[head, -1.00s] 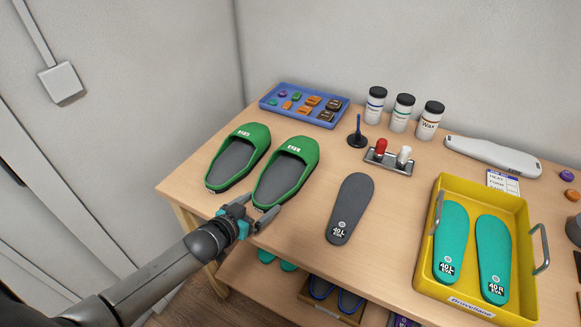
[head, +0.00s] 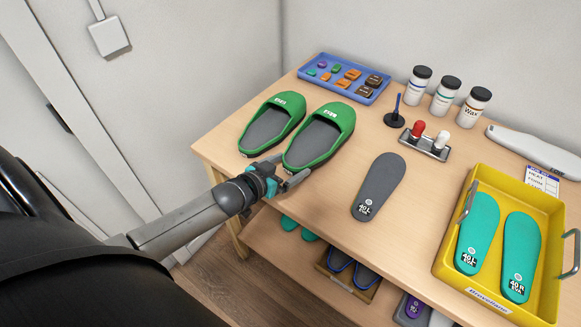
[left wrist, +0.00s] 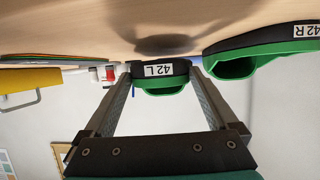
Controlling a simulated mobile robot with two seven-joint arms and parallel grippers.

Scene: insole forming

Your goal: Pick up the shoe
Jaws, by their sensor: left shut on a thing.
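Two green shoes with grey insides sit side by side at the table's left end, the left one (head: 271,124) and the right one (head: 320,137). My left gripper (head: 284,173) is at the near heel end of the right one, low over the table's front edge. In the left wrist view that shoe (left wrist: 161,71) is marked 42 L and its heel lies between my fingertips, which are shut on it. The other shoe (left wrist: 262,50), marked 42 R, is beside it, free. The shoe still appears to rest on the table. My right gripper is not in view.
A grey insole (head: 380,186) lies right of the shoes. A yellow tray (head: 450,222) holds two teal insoles. A blue tray (head: 312,80) of small parts, several jars (head: 447,96) and a small rack (head: 425,146) stand behind. More footwear is on the lower shelf.

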